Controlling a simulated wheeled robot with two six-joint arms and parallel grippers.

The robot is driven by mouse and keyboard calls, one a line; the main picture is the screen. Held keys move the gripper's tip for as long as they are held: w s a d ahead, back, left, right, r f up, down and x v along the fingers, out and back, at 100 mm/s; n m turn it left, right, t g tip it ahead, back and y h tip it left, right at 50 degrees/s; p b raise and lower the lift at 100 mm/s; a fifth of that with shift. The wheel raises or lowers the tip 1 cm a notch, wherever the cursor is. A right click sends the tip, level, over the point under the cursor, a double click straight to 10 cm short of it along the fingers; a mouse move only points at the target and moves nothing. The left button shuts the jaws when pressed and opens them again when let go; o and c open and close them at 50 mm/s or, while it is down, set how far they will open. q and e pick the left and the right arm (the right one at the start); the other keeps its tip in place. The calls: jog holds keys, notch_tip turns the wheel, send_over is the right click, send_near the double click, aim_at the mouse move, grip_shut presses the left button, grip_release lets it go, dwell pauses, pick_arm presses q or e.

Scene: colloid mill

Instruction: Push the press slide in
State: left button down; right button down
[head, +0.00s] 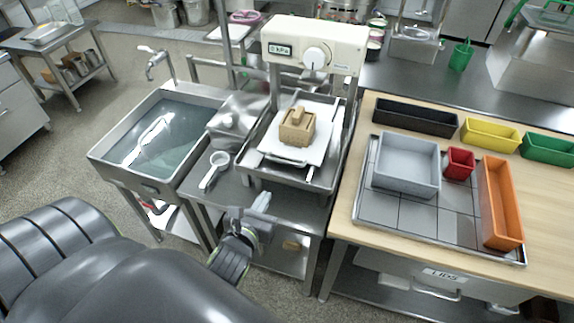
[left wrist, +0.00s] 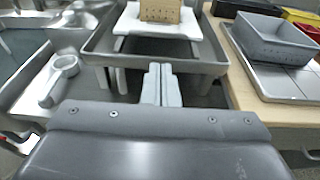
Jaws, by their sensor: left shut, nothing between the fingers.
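The press has a cream head (head: 315,42) with a dial and a small display. Below it a white slide plate (head: 318,146) lies in a grey metal tray, and a wooden box-shaped mould (head: 297,130) sits on the plate. The plate also shows in the left wrist view (left wrist: 185,26), with the mould (left wrist: 160,10) cut off at the top. My left gripper (head: 264,199) is shut and empty, in front of the tray and below the plate in the picture. In the left wrist view its fingers (left wrist: 161,70) point at the tray's front. Contact with the tray cannot be told. My right gripper is out of view.
A water-filled sink (head: 165,135) stands left. Right is a wooden table (head: 350,222) with a grey bin (head: 407,185), a red cup (head: 459,163) and an orange bin (head: 499,205).

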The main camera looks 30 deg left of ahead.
aim_at(284, 162)
pick_arm(q)
jog(key=b+x, duration=0.1)
jog(key=x, duration=1.2)
jog(key=shift+a, duration=0.15)
jog(key=shift+w, duration=0.2)
jog(key=shift+w, duration=0.25)
jog(key=r+x, duration=0.1)
jog(key=x, duration=0.4)
jog(key=r+x, duration=0.1)
jog(key=x, duration=0.4)
jog(key=r+x, duration=0.1)
jog(key=x, duration=0.4)
jog(key=shift+w+a, duration=0.1)
jog(key=shift+w, duration=0.3)
jog(key=shift+w+r, duration=0.1)
jog(key=shift+r, duration=0.25)
